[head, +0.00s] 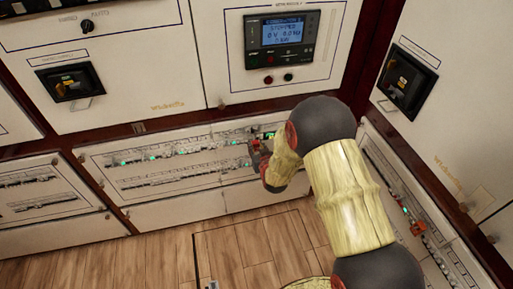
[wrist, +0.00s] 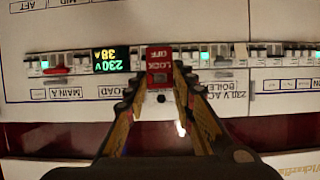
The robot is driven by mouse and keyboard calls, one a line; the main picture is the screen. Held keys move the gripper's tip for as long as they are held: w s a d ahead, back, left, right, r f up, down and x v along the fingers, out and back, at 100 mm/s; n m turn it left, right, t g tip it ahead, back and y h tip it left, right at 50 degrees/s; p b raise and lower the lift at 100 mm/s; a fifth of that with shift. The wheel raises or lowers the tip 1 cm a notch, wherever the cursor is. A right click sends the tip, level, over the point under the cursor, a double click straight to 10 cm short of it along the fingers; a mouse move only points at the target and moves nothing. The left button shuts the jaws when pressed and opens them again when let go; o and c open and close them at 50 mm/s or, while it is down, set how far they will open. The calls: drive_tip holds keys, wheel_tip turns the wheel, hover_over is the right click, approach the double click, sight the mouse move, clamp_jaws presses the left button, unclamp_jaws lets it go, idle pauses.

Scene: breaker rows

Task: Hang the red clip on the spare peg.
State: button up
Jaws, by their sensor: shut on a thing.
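The red clip (wrist: 160,62), with white LOCK OFF lettering that reads upside down, is between the fingertips of my gripper (wrist: 160,82) in the wrist view. The gripper is shut on it, in front of a breaker row. In the head view my gripper (head: 257,157) is at the right part of the lower middle panel (head: 165,190), and the arm hides the panel's right end. I cannot pick out the spare peg for certain, and I cannot tell whether the clip touches the row.
A lit display (wrist: 112,59) sits left of the clip in the wrist view. A red piece (wrist: 56,71) is further left on the row. In the head view, a right-hand panel (head: 400,205) has small red parts. The wooden floor (head: 160,262) has free room.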

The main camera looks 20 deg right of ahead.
drive_tip(key=shift+w+b, duration=0.7)
drive_tip(key=shift+w, duration=1.2)
drive_tip(key=o, duration=1.2)
approach(255, 141)
drive_tip(key=shift+s+r, duration=0.25)
drive_tip(key=shift+s, duration=0.15)
idle(0.3)
